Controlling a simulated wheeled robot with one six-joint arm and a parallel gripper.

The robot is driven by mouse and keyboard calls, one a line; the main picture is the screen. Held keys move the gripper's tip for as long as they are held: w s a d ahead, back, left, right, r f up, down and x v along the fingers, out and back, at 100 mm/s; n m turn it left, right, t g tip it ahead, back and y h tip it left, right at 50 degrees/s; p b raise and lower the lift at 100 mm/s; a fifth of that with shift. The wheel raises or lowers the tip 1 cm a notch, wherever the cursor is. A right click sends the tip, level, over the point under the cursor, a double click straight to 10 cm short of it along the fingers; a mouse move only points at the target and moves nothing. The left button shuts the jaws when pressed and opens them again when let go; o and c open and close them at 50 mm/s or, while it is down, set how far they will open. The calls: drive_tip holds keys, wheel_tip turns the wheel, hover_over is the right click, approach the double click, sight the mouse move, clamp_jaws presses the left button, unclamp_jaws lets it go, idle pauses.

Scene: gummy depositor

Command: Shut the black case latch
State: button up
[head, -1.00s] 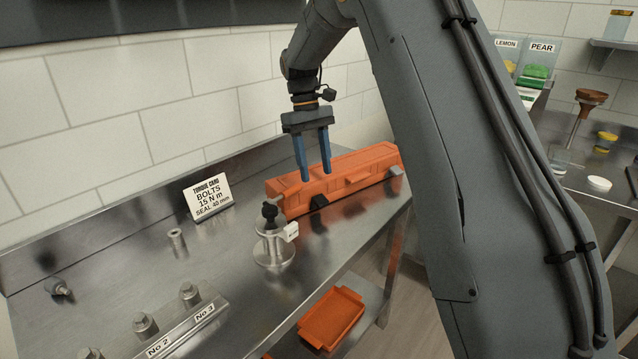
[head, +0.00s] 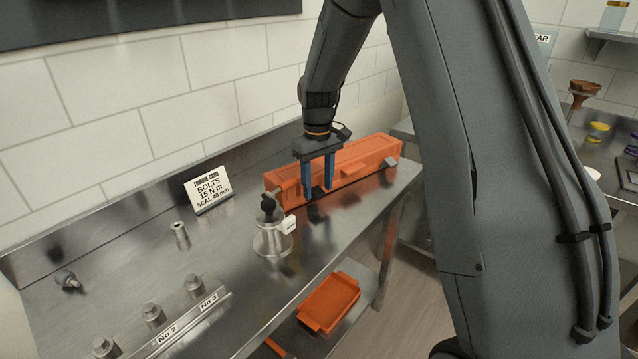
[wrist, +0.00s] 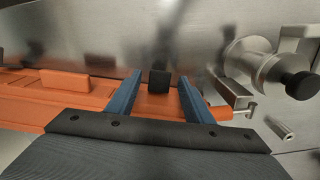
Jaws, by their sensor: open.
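The long orange case (head: 350,160) lies on the steel bench against the back wall. Its black latch (head: 317,193) is on the front side near the left end, and a grey latch (head: 389,162) is near the right end. My gripper (head: 318,192) is open and empty, pointing down, at the case's front edge by the black latch. In the wrist view the black latch (wrist: 159,80) shows between and beyond the two blue fingers (wrist: 155,95), apart from both. Whether the fingers touch the case cannot be told.
A metal fitting with a black knob (head: 270,230) stands left of the case, close to the gripper. A torque card (head: 208,190) stands behind it. Several bolts in a labelled rack (head: 155,318) are at the front left. An orange tray (head: 330,302) is on the lower shelf.

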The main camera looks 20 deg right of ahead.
drive_tip(key=shift+f, duration=0.3)
drive_tip(key=c, duration=1)
drive_tip(key=shift+w+a+r+g+h, duration=0.1)
drive_tip(key=shift+w+a+g+h, duration=0.1)
drive_tip(key=shift+w+g, duration=0.25)
drive_tip(key=shift+w+a+r+g+h, duration=0.1)
drive_tip(key=shift+w+g+h, duration=0.15)
drive_tip(key=shift+g, duration=0.3)
drive_tip(key=shift+c, duration=0.2)
drive_tip(key=shift+w+r+g, duration=0.1)
drive_tip(key=shift+w+g, duration=0.05)
drive_tip(key=shift+g, duration=0.15)
drive_tip(key=o, duration=1)
drive_tip(key=shift+o, duration=0.2)
drive_tip(key=shift+b+v, duration=1.5)
drive_tip(key=shift+v, duration=2.4)
